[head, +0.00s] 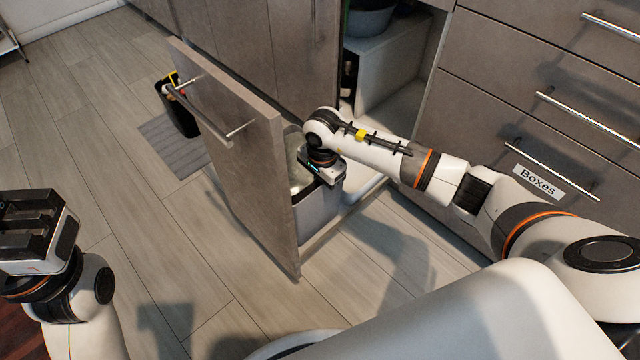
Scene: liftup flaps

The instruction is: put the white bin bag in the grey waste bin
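The grey waste bin (318,212) stands in a pulled-out cabinet unit, just behind its tall wooden front panel. A pale, rounded surface (297,165) shows inside the bin's mouth; it looks like the white bin bag, though the panel and my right gripper hide much of it. My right gripper (322,176) is right over the bin, pointing down at the pale surface. Its fingertips are hidden, so I cannot tell whether it holds anything. My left gripper (30,212) is at the lower left, away from the bin, with no object visible in it.
The wooden front panel (235,165) with a metal handle stands out from the cabinets. A small black bin (179,112) stands by a grey mat (180,150) beyond it. Drawers, one labelled "Boxes" (538,181), are at right. Floor at left is mostly clear.

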